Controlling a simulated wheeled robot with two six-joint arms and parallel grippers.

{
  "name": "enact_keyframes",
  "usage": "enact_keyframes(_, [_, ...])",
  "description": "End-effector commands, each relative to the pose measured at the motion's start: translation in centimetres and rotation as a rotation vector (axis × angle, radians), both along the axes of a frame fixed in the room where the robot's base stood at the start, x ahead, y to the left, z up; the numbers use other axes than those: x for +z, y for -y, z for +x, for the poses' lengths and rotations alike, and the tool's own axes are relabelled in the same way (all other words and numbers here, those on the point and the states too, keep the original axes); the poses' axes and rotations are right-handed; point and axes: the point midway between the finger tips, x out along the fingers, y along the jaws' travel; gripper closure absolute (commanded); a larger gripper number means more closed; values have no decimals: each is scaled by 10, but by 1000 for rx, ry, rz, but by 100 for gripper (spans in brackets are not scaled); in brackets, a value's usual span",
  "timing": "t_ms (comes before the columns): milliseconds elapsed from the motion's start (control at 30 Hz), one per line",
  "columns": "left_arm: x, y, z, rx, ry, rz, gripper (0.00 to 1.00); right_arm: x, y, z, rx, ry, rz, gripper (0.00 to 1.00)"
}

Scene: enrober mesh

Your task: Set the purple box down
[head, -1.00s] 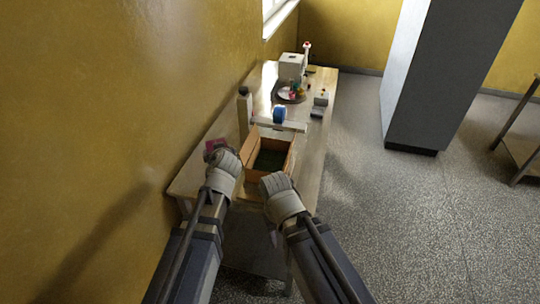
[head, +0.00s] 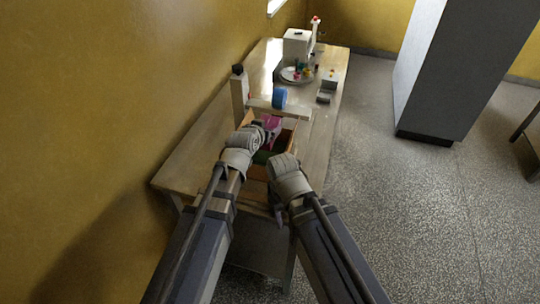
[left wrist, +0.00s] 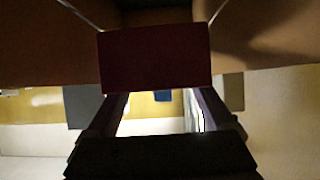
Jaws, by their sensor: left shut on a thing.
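The purple box (head: 271,123) is held at the tip of my left gripper (head: 263,130), over the orange-brown wooden box (head: 288,126). In the left wrist view the purple box (left wrist: 155,58) looks dark red and sits between the two fingers, with brown walls around it. I cannot tell whether it touches the wooden box's floor. My right gripper (head: 283,164) is beside the near right side of the wooden box; its fingers are hidden by the wrist.
A white bottle with a dark cap (head: 239,92), a blue object (head: 279,97), a plate with small colourful items (head: 297,74), a white box (head: 298,43) and a grey block (head: 328,84) stand farther back. The table's left part (head: 195,160) is clear.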

Motion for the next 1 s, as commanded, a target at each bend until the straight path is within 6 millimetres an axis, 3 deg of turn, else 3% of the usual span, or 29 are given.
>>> enact_keyframes(267, [-6,1,0,-4,2,-1,82,-6,0,0,1,0,0,50])
enact_keyframes(700, [-64,1,0,-4,2,-1,82,-65,0,0,0,0,0,50])
enact_keyframes(1000, [-70,1,0,-4,1,0,82,-70,0,0,0,0,0,50])
